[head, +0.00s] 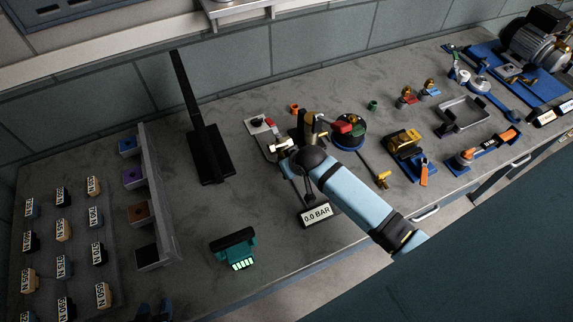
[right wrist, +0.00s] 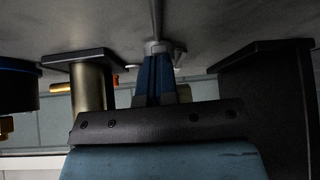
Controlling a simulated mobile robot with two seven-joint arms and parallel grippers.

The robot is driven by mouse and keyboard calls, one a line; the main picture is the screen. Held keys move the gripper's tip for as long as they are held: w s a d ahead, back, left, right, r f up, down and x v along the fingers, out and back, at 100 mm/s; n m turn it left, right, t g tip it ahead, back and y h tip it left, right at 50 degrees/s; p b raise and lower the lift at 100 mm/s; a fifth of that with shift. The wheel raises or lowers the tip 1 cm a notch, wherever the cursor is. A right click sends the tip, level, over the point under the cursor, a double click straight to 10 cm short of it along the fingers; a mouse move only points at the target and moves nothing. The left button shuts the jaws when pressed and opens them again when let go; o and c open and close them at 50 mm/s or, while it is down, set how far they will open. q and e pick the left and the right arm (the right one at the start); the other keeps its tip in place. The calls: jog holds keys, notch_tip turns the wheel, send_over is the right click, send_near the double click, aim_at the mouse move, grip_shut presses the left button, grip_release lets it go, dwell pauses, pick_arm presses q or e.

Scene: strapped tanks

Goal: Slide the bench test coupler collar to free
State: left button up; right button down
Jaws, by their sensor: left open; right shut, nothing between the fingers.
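In the head view, the 0.0 BAR display (head: 317,213) stands near the bench's front edge. Behind it a pale metal fitting (head: 281,146) lies beside a brass post (head: 312,127); it looks like the coupler, but I cannot make out its collar's position. My right arm reaches over from the right and hides part of this area. In the right wrist view, my right gripper (right wrist: 158,75) is shut and empty, its blue fingers close to a pale round part (right wrist: 158,47) on a thin line. I cannot tell whether they touch. My left gripper (head: 155,311) is open at the bottom edge, cut off.
A black upright stand (head: 207,155) stands left of the fitting. A teal block with lit green cells (head: 238,250) is in front. A round blue-rimmed holder (head: 349,130) and a brass valve (head: 404,141) are to the right.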

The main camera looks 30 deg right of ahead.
pick_arm(q)
jog(key=shift+r, duration=0.3)
pick_arm(e)
jog(key=shift+r, duration=2.55)
jog(key=shift+f, duration=0.1)
